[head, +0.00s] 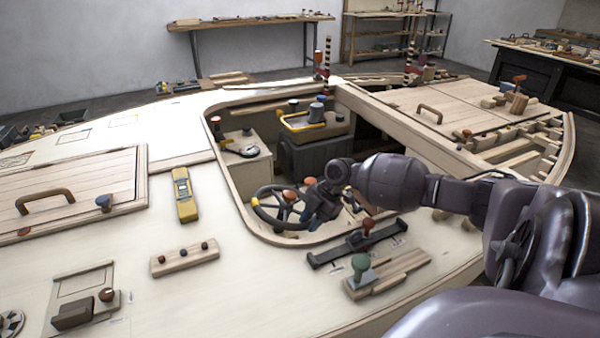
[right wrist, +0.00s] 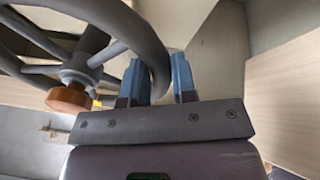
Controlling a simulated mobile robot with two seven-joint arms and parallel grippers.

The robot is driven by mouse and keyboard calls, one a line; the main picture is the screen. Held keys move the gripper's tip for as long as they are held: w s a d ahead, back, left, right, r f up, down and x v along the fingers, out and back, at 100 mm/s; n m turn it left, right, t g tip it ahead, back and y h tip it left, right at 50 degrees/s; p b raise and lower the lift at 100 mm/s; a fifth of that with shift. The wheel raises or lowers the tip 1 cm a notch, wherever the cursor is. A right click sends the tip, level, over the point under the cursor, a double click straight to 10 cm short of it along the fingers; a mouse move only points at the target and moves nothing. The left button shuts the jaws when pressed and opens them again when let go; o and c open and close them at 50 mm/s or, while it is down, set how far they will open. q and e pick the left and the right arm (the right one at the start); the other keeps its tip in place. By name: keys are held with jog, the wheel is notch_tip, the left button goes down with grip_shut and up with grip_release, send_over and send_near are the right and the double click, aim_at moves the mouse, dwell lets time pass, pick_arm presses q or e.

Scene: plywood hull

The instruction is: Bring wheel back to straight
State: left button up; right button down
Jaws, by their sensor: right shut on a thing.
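The steering wheel (head: 267,217) is a dark spoked ring with an orange hub knob, set in the cockpit opening. A yellow mark shows on the left of its rim in the head view. My right gripper (head: 318,208) is at the right side of the wheel. In the right wrist view the blue fingers of my right gripper (right wrist: 160,80) are shut on the rim of the wheel (right wrist: 118,20), which passes between them. The orange hub knob (right wrist: 68,99) is left of the fingers there. My left gripper is not in view.
A black slide with a red-knobbed lever (head: 366,232) and a green-knobbed lever (head: 361,265) stand on the deck right of the cockpit. A yellow device (head: 184,195) lies left of it. The cockpit rim surrounds the wheel closely.

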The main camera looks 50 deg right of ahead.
jog(key=shift+d+f+n+b, duration=0.4)
jog(key=shift+d+n, duration=0.3)
jog(key=shift+n, duration=0.1)
jog(key=c, duration=1)
grip_release()
jog(key=shift+r, duration=0.1)
jog(key=shift+o, duration=0.2)
jog(key=shift+r, duration=0.15)
jog(key=shift+d+r, duration=0.2)
jog(key=shift+r, duration=0.1)
jog(key=p+v, duration=0.2)
jog(key=v, duration=0.8)
jog(key=shift+d+f, duration=0.1)
jog(key=shift+f, duration=0.05)
